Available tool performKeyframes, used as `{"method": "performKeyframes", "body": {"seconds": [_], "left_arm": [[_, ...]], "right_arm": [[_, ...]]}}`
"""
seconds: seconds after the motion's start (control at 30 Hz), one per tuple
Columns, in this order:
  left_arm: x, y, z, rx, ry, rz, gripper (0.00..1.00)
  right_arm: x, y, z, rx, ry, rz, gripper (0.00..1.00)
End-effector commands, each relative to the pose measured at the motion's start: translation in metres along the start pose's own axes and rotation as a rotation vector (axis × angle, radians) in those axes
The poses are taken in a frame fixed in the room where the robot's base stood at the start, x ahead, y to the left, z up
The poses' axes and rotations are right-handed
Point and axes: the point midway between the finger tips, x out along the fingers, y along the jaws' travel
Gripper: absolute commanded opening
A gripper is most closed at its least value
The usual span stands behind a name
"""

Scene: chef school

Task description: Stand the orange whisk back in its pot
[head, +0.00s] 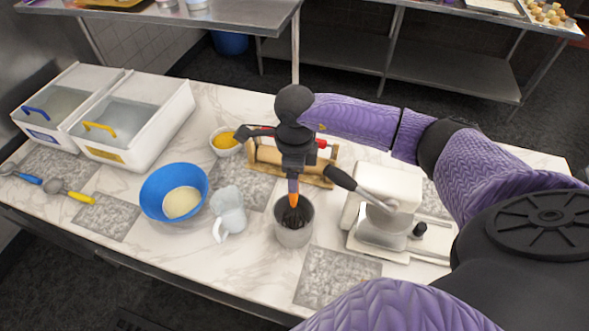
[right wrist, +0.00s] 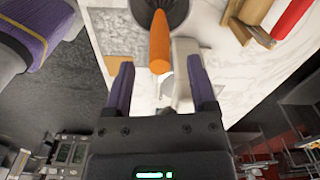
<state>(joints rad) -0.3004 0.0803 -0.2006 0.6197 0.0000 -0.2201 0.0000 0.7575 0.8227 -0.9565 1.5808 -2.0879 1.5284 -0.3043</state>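The orange whisk (head: 294,200) stands in a grey pot (head: 293,237), its orange handle pointing up and its dark wire end down inside. The handle also shows in the right wrist view (right wrist: 159,40), with the pot (right wrist: 178,12) at the top edge. My right gripper (head: 293,186) is directly above the pot, pointing down. In the right wrist view its two purple fingers (right wrist: 161,62) are spread apart, with the handle's end between their tips and clear space on both sides. My left gripper is not in view.
A pale jug (head: 229,209) and a blue bowl (head: 164,185) stand left of the pot. A white machine (head: 388,187) stands close on the right. A wooden rack (head: 265,158) lies behind. Bare marble (head: 255,265) is in front.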

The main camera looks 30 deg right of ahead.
Motion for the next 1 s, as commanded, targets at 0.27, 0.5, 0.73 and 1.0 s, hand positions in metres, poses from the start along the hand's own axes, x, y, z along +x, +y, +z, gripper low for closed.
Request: {"method": "performKeyframes", "body": {"seconds": [0.27,0.5,0.73,1.0], "left_arm": [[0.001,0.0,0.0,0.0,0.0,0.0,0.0],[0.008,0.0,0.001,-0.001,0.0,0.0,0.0],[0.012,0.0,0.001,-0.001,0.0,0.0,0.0],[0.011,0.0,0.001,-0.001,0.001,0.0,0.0]], "right_arm": [[-0.004,0.0,0.0,-0.001,-0.001,-0.001,0.76],[-0.059,-0.001,0.001,0.0,-0.004,-0.005,0.76],[-0.096,0.0,0.0,0.0,-0.001,-0.001,0.76],[-0.099,0.0,0.0,0.0,0.0,0.0,0.76]]}}
